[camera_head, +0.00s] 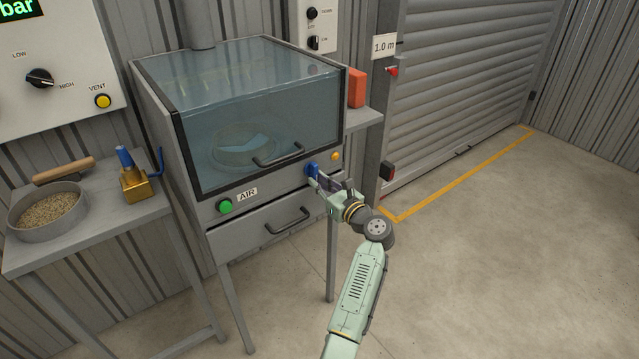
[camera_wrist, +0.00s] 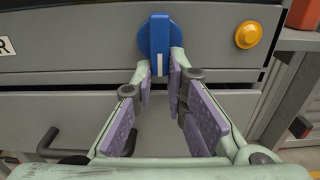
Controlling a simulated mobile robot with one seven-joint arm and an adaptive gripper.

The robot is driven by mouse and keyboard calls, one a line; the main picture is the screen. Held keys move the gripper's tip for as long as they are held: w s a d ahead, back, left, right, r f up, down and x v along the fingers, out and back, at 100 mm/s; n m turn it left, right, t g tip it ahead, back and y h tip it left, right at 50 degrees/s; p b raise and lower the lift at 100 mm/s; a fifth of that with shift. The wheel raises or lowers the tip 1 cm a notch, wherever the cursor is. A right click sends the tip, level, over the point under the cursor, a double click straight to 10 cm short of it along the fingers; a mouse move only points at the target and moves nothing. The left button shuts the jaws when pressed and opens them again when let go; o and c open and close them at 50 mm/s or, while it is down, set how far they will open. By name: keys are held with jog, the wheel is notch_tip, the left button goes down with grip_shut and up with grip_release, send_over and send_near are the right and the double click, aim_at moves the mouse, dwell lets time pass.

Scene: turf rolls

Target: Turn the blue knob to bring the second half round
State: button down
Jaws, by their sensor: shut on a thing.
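The blue knob (camera_head: 311,170) sits on the front panel of the glass-topped cabinet (camera_head: 190,200), right of the AIR label. In the wrist view the blue knob (camera_wrist: 155,38) shows a round base and an upright grip bar with a white line at its lower end. My gripper (camera_head: 316,178) reaches it from the front. In the wrist view my gripper (camera_wrist: 160,72) has its fingertips on either side of the bar, shut on it. Behind the cabinet's tinted glass lies a round, partly pale thing (camera_head: 245,146), its details blurred by the glass.
A yellow button (camera_wrist: 248,35) is close right of the knob. A green button (camera_head: 225,206) and a drawer handle (camera_head: 288,221) are on the cabinet front. A side table (camera_head: 100,228) stands left, with a sieve of grain (camera_head: 47,208). The floor at right is clear.

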jog(key=c, duration=1.6)
grip_release()
jog(key=v, duration=1.2)
jog(key=shift+a, duration=0.1)
